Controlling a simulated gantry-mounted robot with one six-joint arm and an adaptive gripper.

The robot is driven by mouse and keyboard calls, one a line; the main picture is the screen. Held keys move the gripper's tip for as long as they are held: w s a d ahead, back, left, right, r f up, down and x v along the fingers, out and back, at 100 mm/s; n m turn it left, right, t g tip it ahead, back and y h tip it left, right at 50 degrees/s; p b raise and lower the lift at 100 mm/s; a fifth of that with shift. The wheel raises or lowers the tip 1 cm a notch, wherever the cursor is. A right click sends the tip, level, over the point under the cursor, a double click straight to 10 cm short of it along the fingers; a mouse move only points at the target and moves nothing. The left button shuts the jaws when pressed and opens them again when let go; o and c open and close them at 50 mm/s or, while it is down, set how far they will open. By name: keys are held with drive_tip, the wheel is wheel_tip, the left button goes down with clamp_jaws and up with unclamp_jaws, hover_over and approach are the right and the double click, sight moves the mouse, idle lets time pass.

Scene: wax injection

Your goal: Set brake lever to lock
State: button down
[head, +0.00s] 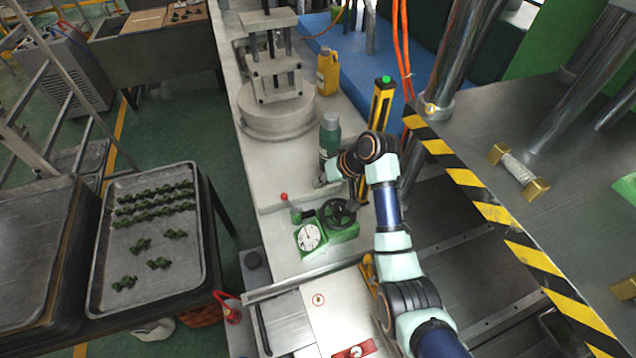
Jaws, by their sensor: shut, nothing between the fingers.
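A lever with a red knob (284,197) stands at the left side of the green valve unit on the machine bench. It leans up and to the left. I see no label that marks it as the brake lever, and its lock position cannot be made out. My gripper (320,183) is shut and empty, above the bench to the right of the lever and behind the unit. It is apart from the lever. A white dial gauge (309,237) and a dark handwheel (338,213) sit on the same green unit.
A green bottle (329,140) stands close behind my gripper. A yellow-black post (381,105) stands to its right, and a striped beam (490,207) runs further right. A tray of green parts (135,278) lies at left. A red part (354,350) sits at the bottom.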

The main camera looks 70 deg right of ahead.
sight(290, 203)
drive_tip(key=b+x, duration=0.1)
drive_tip(key=x, duration=0.5)
drive_tip(key=shift+f, duration=0.25)
drive_tip(key=w+a, duration=0.1)
drive_tip(key=w+a+b, duration=0.1)
drive_tip(key=w, duration=0.1)
drive_tip(key=shift+w+f, duration=0.1)
drive_tip(key=shift+w, duration=0.15)
